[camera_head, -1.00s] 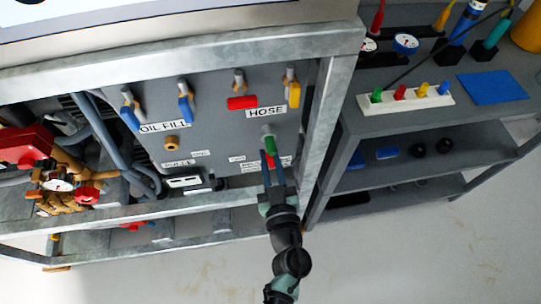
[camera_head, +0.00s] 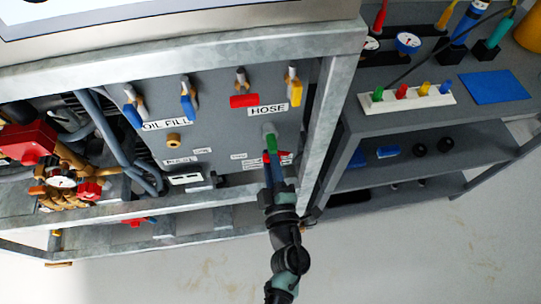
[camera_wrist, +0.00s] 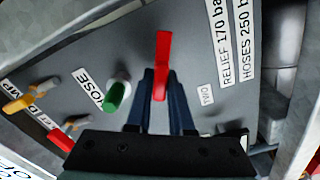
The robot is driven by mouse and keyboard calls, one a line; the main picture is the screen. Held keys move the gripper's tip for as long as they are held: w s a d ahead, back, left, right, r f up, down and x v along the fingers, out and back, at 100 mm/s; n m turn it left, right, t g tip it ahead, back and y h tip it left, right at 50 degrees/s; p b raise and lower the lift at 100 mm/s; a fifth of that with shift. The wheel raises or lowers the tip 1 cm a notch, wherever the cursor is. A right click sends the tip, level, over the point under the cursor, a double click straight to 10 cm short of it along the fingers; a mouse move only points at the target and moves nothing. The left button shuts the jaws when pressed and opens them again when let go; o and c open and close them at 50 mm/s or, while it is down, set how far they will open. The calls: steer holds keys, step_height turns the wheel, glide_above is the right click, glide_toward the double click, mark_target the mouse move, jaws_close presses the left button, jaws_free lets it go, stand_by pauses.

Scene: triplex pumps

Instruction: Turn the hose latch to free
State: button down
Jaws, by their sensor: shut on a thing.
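A red latch handle (camera_wrist: 162,62) stands between my fingers in the wrist view, its lower end in the jaws. My gripper (camera_wrist: 161,88) is shut on it, with one dark blue finger on each side. In the head view the red handle (camera_head: 286,156) only partly shows beside my gripper (camera_head: 272,165), at the lower right of the grey panel. A green handle (camera_wrist: 114,96) on a pale round mount is just left of my fingers and apart from them; it also shows in the head view (camera_head: 271,144). I cannot tell which is labelled as the hose latch.
A HOSE label (camera_head: 267,111) is above the green handle. A red lever (camera_head: 243,101), a yellow lever (camera_head: 295,92) and blue levers (camera_head: 187,107) line the panel top. A metal frame post (camera_head: 320,135) is close on the right. Shelves (camera_head: 425,150) stand beyond it.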

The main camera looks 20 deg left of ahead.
steer(key=n+b, duration=0.1)
steer(key=n, duration=0.4)
steer(key=shift+f, duration=0.15)
steer(key=shift+n, duration=0.3)
stand_by(0.3)
steer(key=c, duration=0.8)
jaws_free()
steer(key=v, duration=1.3)
steer(key=shift+p, duration=0.3)
